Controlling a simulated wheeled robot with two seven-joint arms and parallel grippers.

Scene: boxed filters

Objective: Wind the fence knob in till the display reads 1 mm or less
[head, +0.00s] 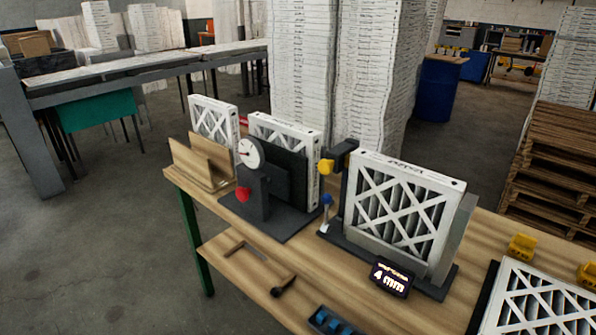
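The display (391,279) is a small dark panel at the foot of the right-hand fixture and reads "4 mm". That fixture's dark base (352,245) holds a white-framed filter (402,210) upright, with a grey plate (455,240) at its right side. A yellow knob (325,167) sits on a black block (343,153) at the fixture's upper left. A blue-topped lever (326,205) stands below it. A red knob (243,193) is on the dial-gauge fixture further left. No label shows which one is the fence knob. Neither of my grippers is in view.
A dial gauge (248,153) stands by a second filter (285,140). A wooden holder (203,162) and another filter (213,122) are at the bench's left end. Another filter lies front right (540,305), near yellow clips (521,246). A blue tray (334,322) is at the front.

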